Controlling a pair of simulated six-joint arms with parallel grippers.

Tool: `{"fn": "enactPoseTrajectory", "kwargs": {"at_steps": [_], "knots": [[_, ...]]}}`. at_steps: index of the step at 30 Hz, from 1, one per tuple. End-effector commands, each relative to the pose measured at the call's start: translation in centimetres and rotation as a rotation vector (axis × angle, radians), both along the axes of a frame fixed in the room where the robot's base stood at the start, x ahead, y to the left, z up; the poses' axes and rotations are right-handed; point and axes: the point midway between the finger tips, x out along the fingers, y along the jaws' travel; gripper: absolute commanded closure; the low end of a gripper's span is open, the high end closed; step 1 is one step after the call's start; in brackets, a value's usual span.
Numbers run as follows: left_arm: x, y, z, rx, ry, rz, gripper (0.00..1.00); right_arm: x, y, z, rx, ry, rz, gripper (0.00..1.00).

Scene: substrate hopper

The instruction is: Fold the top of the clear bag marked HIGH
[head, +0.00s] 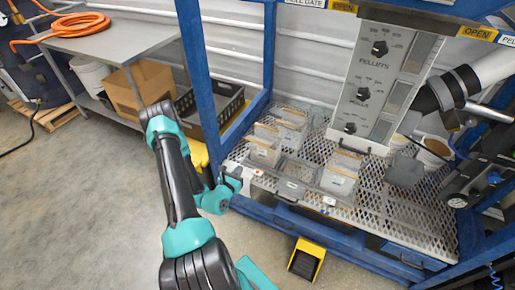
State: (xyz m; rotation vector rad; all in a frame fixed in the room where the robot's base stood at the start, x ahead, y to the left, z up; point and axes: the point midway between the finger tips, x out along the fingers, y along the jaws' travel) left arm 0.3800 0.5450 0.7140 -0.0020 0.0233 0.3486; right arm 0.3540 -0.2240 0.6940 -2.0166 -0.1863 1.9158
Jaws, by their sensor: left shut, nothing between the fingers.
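Several clear bags stand on the mesh deck (405,210) of the blue frame. One with a brown top edge (264,152) stands at the left, others (291,132) behind it, and one (340,179) at the right of the group. A grey, open-topped container (295,178) with a small white label stands at the front. The labels are too small to read, so I cannot tell which bag is marked HIGH. My left gripper (234,181) is shut and empty at the deck's left front corner, left of the bags and apart from them. My right gripper is out of view.
A panel with knobs (373,75) hangs over the deck's back. Dark and white tubs (434,152) stand at the right. A blue post (199,80) rises behind my left arm. A yellow pedal (306,259) is on the floor. The deck's right front is clear.

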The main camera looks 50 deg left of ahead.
Motion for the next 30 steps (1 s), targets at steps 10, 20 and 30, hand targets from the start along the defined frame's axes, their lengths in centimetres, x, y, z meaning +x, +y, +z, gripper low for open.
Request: {"fn": "enactPoseTrajectory", "kwargs": {"at_steps": [10, 20, 30], "knots": [[0.4, 0.0, 0.0, -0.001, 0.000, -0.006, 1.00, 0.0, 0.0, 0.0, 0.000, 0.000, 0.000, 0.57], [4.1, 1.2, 0.0, 0.000, -0.001, -0.008, 1.00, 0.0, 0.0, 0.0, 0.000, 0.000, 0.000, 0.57], [9.5, 3.1, -0.2, 0.000, -0.001, -0.009, 1.00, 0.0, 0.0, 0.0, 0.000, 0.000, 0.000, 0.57]]}}
